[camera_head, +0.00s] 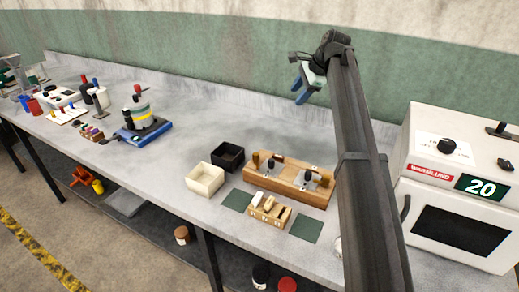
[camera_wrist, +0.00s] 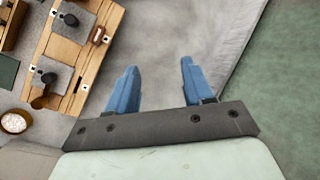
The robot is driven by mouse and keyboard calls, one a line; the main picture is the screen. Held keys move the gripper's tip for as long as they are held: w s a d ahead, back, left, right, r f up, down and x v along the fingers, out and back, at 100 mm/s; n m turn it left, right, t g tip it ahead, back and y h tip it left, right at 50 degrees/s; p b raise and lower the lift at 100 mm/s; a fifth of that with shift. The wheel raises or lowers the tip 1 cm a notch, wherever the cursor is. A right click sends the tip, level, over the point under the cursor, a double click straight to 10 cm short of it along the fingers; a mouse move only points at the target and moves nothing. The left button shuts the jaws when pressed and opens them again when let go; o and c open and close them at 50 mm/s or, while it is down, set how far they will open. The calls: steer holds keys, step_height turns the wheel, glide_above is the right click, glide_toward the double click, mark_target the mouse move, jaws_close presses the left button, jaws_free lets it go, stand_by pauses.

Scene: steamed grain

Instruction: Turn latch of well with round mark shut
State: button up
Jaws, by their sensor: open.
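A wooden fixture (camera_head: 256,178) stands on the bench left of my arm. Its two wells have grey plates with black knobs, one at the left (camera_head: 279,174) and one at the right (camera_head: 307,178). In the wrist view, the fixture lies at the left edge, with an upper knob (camera_wrist: 70,19) and a lower knob (camera_wrist: 48,77). Small white marks sit beside the wells; their shapes are too small to read, so I cannot tell which is round. My gripper (camera_head: 303,91) is open and empty, raised above the back of the bench, well apart from the fixture.
A white box (camera_head: 204,181) and a black box (camera_head: 228,155) stand left of the fixture. A wooden rack (camera_head: 268,211) lies in front, between dark green mats (camera_head: 237,201). A white oven-like machine (camera_head: 450,215) stands at the right. Pots and tools fill the far left.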

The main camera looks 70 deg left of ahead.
steer(key=s+d+f+n+h, duration=0.1)
steer(key=s+f+n, duration=0.2)
steer(key=s, duration=2.4)
steer(key=n+t+h, duration=0.1)
steer(key=n+t, duration=0.4)
steer(key=t, duration=0.2)
glide_toward(255, 154)
steer(key=x, duration=0.9)
steer(key=shift+w+f, duration=0.1)
steer(key=shift+c, duration=0.4)
jaws_close()
